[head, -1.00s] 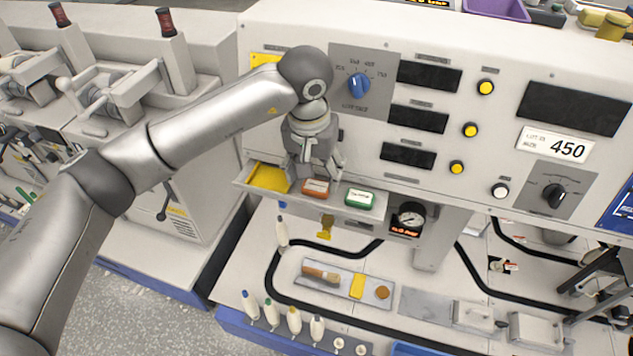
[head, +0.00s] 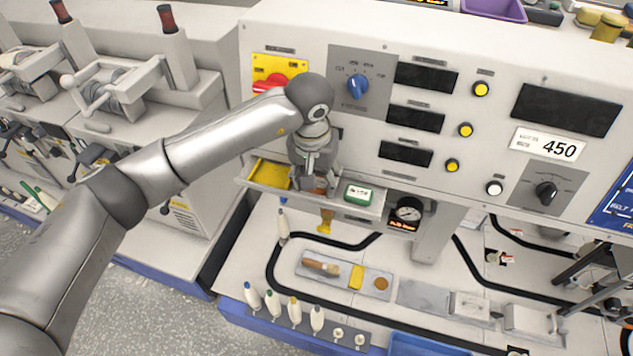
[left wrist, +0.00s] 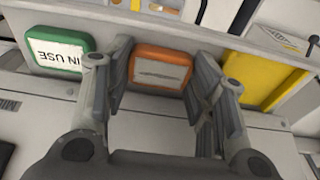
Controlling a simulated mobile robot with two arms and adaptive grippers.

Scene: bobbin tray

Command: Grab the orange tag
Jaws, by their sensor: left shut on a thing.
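The orange tag (left wrist: 160,70) sits between the two fingers of my left gripper (left wrist: 163,82) in the left wrist view, with a finger against each side. In the head view my left gripper (head: 317,180) reaches down to the shelf tray (head: 338,202) under the control panel and hides most of the orange tag. My left gripper is shut on the orange tag, which still appears to be at the tray. My right gripper is not in view.
The panel face (head: 440,190) with knobs and displays rises behind. A gauge (head: 408,211) is right of the tray.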

